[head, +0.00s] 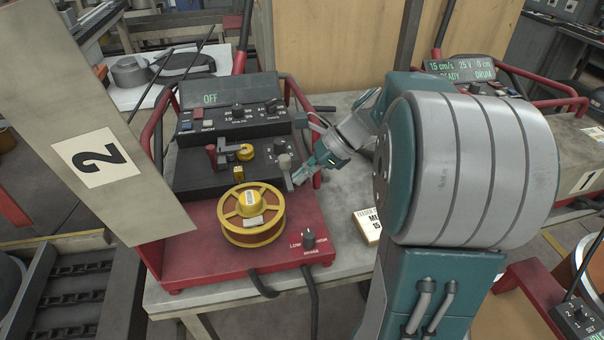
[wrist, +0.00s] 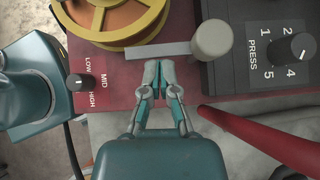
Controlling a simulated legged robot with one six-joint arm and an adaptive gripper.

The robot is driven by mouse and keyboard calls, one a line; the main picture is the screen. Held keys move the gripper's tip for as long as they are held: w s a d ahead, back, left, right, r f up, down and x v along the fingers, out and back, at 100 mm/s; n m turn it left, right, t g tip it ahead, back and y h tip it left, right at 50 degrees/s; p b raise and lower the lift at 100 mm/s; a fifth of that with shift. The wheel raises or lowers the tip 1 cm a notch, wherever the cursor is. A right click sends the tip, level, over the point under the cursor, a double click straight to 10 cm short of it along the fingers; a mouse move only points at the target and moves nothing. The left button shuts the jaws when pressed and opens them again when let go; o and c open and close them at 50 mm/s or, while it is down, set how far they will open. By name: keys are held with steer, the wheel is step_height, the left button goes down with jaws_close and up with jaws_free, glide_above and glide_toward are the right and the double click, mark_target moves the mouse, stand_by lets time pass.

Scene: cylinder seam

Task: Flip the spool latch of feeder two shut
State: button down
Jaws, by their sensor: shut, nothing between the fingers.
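Feeder two (head: 185,240) is a red-based wire feeder beside a hanging sign with a 2. Its yellow spool (head: 249,212) of copper-coloured wire lies on the base, and its edge shows in the wrist view (wrist: 115,20). A pale grey flat bar with a round knob, apparently the spool latch (wrist: 160,50), lies at the spool's edge; its knob (wrist: 212,38) is at the bar's right end. I cannot tell whether it is latched. My gripper (wrist: 158,76) is shut and empty, its tips just below the bar. In the head view my gripper (head: 300,176) is right of the spool.
The feeder's control panel (head: 230,115) reads OFF. A red tube rail (wrist: 265,142) runs close to the right of my gripper. A selector knob (head: 308,238) sits on the base's front right corner. A small labelled box (head: 368,226) stands on the grey table (head: 335,235).

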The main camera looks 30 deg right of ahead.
mark_target(288, 182)
steer(key=shift+a+m+t, duration=0.25)
steer(key=shift+m+t, duration=0.15)
steer(key=shift+m, duration=0.2)
steer(key=a+m+t+h, duration=0.1)
steer(key=m+t+h, duration=0.1)
steer(key=m, duration=0.1)
steer(key=shift+s+a+m, duration=0.1)
steer(key=shift+a+m, duration=0.2)
steer(key=shift+a, duration=0.1)
steer(key=shift+a+m+t+h, duration=0.3)
steer(key=shift+m+t, duration=0.1)
steer(key=shift+m, duration=0.1)
steer(key=shift+a, duration=0.1)
steer(key=shift+w, duration=0.2)
steer(key=shift+w+d, duration=0.25)
steer(key=shift+d, duration=0.5)
